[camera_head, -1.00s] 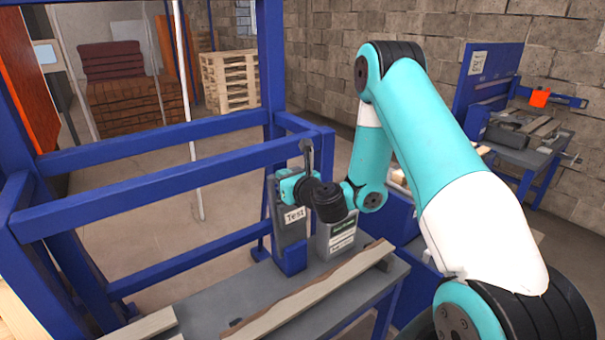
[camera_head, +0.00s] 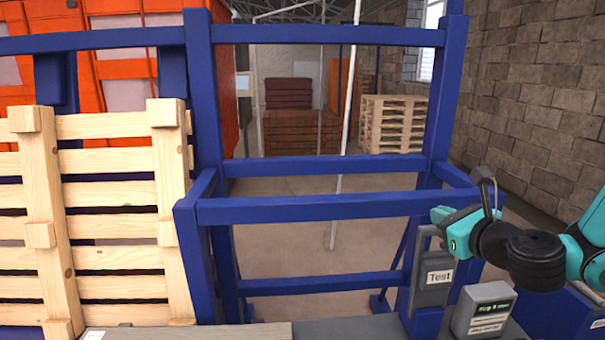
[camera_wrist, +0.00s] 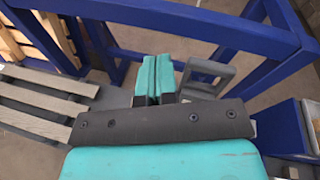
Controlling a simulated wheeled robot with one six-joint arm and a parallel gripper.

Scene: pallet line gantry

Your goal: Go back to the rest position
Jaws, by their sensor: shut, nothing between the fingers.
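My gripper (camera_wrist: 154,80) shows in the wrist view with its two teal fingers pressed together and nothing between them. My teal and black arm enters from the right edge.
A wooden pallet (camera_head: 100,216) stands upright at the left. A grey display box (camera_head: 483,309) sits at the lower right. Grey slats (camera_wrist: 42,105) lie at the left in the wrist view. Stacked pallets (camera_head: 393,123) and a block wall (camera_head: 535,100) are behind; floor shows between the frame's bars.

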